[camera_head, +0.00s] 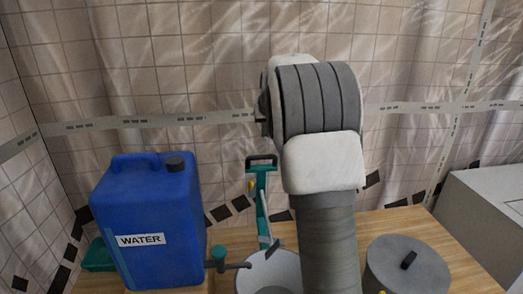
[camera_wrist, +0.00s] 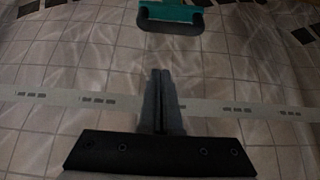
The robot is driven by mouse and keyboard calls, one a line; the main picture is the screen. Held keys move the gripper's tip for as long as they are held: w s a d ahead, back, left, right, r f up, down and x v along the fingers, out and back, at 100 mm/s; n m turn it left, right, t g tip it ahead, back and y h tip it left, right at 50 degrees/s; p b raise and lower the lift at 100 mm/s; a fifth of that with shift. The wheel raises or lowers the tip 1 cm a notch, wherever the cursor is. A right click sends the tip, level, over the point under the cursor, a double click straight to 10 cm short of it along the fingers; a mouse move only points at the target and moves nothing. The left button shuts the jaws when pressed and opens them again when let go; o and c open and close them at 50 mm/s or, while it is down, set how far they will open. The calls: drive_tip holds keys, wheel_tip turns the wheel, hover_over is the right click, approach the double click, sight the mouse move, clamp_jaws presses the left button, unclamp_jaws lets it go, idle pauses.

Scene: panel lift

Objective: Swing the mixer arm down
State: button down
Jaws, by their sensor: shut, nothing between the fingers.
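The mixer's teal arm (camera_head: 262,205) stands raised, close to upright, on the wooden counter in the head view. A dark loop-shaped end (camera_head: 261,160) tops it. A pale bowl (camera_head: 256,279) sits below it, partly hidden by my arm. In the wrist view the teal part (camera_wrist: 172,13) and its dark loop (camera_wrist: 170,27) show at the top, beyond my fingertips. My gripper (camera_wrist: 161,75) is shut and empty, apart from the loop. In the head view my own arm stands right of the mixer, and I cannot make out the fingers there.
A blue water jug (camera_head: 150,220) stands left of the mixer. A teal knob with a grey rod (camera_head: 228,264) lies between them. A grey lidded pot (camera_head: 405,270) is at right, a pale box (camera_head: 490,220) at far right. A tiled wall (camera_head: 200,70) is behind.

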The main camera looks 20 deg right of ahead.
drive_tip(key=shift+f, duration=0.1)
drive_tip(key=shift+w+d+f+p, duration=0.1)
drive_tip(key=shift+w+f+p, duration=0.2)
drive_tip(key=shift+f, duration=0.95)
drive_tip(key=shift+w+d+f+p, duration=0.1)
drive_tip(key=shift+w+f+p, duration=0.2)
drive_tip(key=shift+f, duration=1)
drive_tip(key=shift+w+d+f+p, duration=0.1)
drive_tip(key=shift+w+f+p, duration=0.2)
drive_tip(key=shift+f, duration=0.95)
drive_tip(key=shift+s+a+b, duration=0.1)
drive_tip(key=shift+s+b, duration=0.1)
drive_tip(key=shift+b, duration=0.2)
